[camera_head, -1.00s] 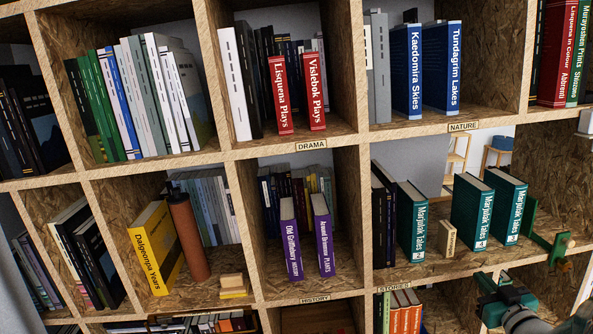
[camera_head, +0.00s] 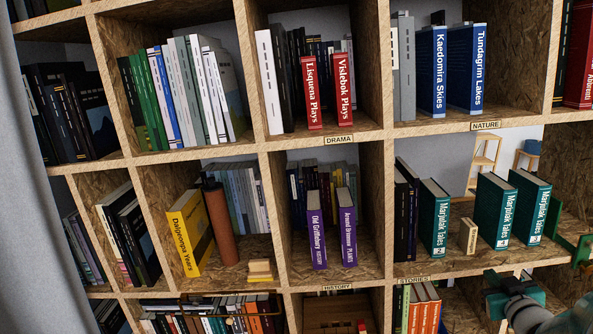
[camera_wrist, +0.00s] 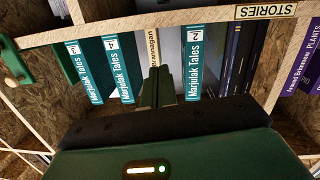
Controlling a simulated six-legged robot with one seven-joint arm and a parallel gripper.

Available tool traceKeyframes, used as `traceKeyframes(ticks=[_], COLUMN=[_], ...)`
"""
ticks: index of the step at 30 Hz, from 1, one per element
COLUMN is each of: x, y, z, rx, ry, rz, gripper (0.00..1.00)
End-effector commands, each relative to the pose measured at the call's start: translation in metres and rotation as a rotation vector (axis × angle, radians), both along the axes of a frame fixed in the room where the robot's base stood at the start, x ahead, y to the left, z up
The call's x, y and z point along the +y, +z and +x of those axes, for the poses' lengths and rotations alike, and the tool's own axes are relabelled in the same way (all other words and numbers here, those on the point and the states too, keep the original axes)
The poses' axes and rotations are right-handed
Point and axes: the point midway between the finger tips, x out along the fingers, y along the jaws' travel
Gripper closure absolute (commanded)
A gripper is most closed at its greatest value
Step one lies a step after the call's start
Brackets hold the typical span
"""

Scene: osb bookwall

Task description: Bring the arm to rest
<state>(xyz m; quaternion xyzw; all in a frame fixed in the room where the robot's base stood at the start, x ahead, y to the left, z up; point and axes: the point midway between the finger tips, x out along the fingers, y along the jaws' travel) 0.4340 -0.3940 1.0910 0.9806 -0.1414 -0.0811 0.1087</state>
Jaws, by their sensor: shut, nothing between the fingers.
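My gripper (camera_wrist: 157,88) shows in the wrist view with its two dark green fingers together and nothing between them. It points toward the shelf with the Marjulak Tales books, in front of a small cream book (camera_wrist: 153,48). I cannot tell how far the fingertips are from that book. In the head view, only part of my arm shows at the lower right, and the fingertips are not clearly visible.
The bookwall (camera_head: 420,129) fills the head view. Teal Marjulak Tales books (camera_head: 494,212) and a small cream book (camera_head: 467,236) stand on the Stories shelf. A green clamp (camera_head: 566,246) sits at its right. A grey curtain (camera_head: 22,230) hangs at the left.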

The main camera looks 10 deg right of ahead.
Motion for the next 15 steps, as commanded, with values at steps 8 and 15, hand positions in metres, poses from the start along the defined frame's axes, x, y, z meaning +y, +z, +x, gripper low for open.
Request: traceKeyframes(ticks=[8,15], x=[0.057,0.142], y=[0.022,0.041], z=[0.026,0.019], rx=[0.152,0.325], ry=[-0.081,-0.158], rz=[-0.03,0.01], gripper=[1.0,1.0])
